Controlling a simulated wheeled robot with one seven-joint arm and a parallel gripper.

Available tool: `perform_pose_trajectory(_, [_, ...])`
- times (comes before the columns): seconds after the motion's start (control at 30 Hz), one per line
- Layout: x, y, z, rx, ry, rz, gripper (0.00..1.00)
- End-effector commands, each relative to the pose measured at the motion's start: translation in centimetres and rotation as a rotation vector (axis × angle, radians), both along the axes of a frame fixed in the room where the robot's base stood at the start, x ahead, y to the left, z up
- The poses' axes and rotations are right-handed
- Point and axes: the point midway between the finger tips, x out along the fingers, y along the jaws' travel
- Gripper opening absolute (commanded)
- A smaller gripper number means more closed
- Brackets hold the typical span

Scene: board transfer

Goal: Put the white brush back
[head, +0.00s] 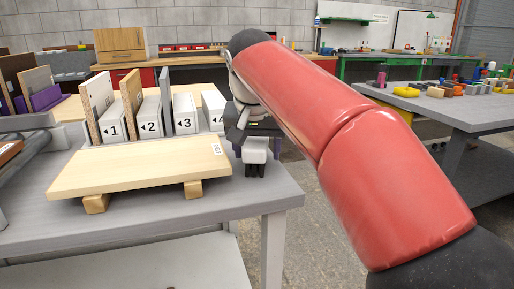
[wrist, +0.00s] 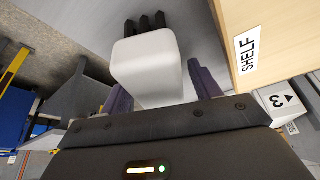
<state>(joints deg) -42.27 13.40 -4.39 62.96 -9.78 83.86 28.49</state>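The white brush (wrist: 148,65) has a white block-shaped body and black bristles (wrist: 150,22). In the head view the brush (head: 256,151) is upright with its bristles pointing down, near the table's right front corner. My gripper (head: 257,146) points down over it, with a purple finger on each side. In the wrist view my gripper (wrist: 162,90) has its fingers against both sides of the brush's near end, so it appears shut on the brush. I cannot tell whether the bristles touch the table.
A pale wooden board (head: 140,168) labelled SHELF lies on two wooden blocks just left of the brush. White numbered dividers (head: 149,119) and upright boards (head: 98,105) stand behind it. The grey table (head: 195,211) is bare along its front edge. Another table (head: 445,107) holds several small objects.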

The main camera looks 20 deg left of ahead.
Motion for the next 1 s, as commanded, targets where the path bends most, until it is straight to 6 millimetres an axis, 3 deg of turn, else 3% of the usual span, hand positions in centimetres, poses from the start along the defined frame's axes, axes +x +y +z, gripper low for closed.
perform_pose_trajectory(0.3, [-0.2,0.0,1.0,0.001,-0.001,0.000,0.63])
perform_pose_trajectory(0.63, [-2.8,-0.4,7.6,0.002,-0.003,0.001,0.63])
perform_pose_trajectory(1.0, [-4.4,-0.7,11.1,0.000,-0.001,0.000,0.63])
